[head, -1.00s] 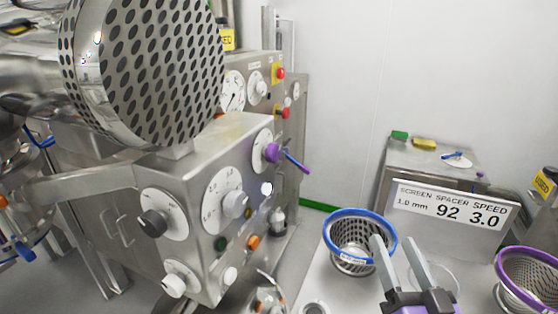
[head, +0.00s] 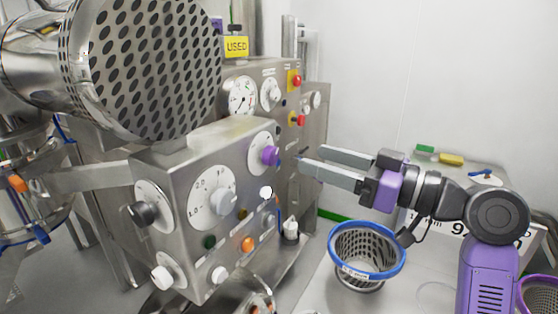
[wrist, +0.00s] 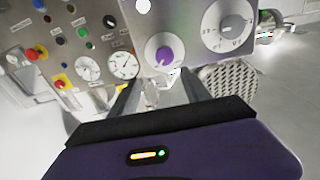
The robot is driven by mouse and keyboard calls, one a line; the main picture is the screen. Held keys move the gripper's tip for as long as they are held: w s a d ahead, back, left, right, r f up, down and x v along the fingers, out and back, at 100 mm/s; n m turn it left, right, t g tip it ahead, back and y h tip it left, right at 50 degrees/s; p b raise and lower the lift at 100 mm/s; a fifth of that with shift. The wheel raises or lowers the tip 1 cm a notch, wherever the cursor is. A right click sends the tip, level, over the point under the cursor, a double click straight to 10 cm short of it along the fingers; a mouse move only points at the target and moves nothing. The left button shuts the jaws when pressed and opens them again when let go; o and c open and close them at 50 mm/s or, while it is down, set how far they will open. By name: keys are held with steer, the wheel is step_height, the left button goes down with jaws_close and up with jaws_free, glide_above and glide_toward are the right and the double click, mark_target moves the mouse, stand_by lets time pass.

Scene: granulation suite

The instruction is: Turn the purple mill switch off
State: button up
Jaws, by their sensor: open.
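The purple mill switch (head: 269,156) is a round knob on a white dial on the side of the steel mill box, below the perforated drum. In the wrist view the purple switch (wrist: 164,56) lies ahead, beyond the fingertips and roughly between them. My gripper (head: 302,158) points left at the switch from the right. Its two fingers are spread with nothing between them. A gap shows between the fingertips and the knob. The fingers also show in the wrist view (wrist: 158,92). Any mark that tells the switch's setting is too small to read.
A large white dial (head: 211,197) and a black knob (head: 145,213) are left of the switch. A panel with a red button (head: 296,80) stands behind. A blue-rimmed basket (head: 367,250) sits below my arm. The white wall behind is clear.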

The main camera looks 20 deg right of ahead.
mark_target(274, 158)
steer(key=shift+n+g, duration=0.4)
steer(key=x, duration=0.2)
steer(key=p+x, duration=0.1)
steer(key=x, duration=0.2)
steer(key=a+f+p+x, duration=0.1)
steer(key=x, duration=0.2)
steer(key=shift+s, duration=0.3)
steer(key=shift+c, duration=0.3)
jaws_close()
steer(key=shift+f, duration=0.1)
